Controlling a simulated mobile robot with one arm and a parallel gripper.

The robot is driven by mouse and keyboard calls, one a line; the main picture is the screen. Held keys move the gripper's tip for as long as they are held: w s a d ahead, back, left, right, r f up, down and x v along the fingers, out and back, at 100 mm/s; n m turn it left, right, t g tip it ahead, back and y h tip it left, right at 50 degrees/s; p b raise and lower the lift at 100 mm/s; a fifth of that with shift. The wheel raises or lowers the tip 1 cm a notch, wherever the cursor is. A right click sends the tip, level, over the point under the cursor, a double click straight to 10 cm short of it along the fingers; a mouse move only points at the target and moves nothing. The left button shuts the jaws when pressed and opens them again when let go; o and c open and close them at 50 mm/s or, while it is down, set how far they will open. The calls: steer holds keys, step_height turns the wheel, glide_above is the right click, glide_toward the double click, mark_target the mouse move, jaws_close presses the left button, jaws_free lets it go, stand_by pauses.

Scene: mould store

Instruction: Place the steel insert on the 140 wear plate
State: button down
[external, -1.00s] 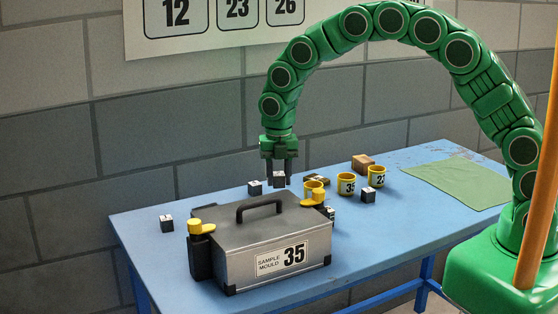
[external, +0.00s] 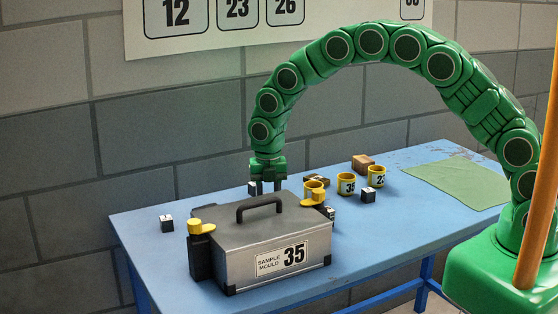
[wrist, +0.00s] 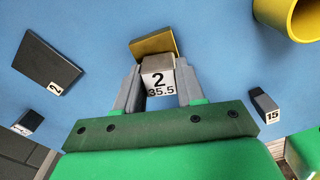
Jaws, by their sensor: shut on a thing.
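My gripper (wrist: 159,92) is shut on a steel block (wrist: 158,75) marked "2" and "35.5" in the wrist view. In the external view my gripper (external: 267,188) is low behind the sample mould; the held block is not clearly seen there. A yellow plate (wrist: 153,43) lies just beyond the block in the wrist view; I cannot tell whether they touch. A dark plate (wrist: 45,64) marked "2" lies to the left of the gripper. No "140" mark is readable, so I cannot tell which is the 140 wear plate.
The sample mould (external: 225,262) marked 35, with a raised handle, stands in front of my gripper. Yellow cups (external: 347,184), a brown block (external: 363,160) and small dark blocks (external: 368,195) stand to the right. A green cloth (external: 460,180) lies at the right. The table's left end is mostly clear.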

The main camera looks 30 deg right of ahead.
steer(key=c, duration=0.7)
jaws_free()
steer(key=shift+f, duration=0.1)
step_height(320, 180, up, 12)
steer(key=shift+r, duration=0.15)
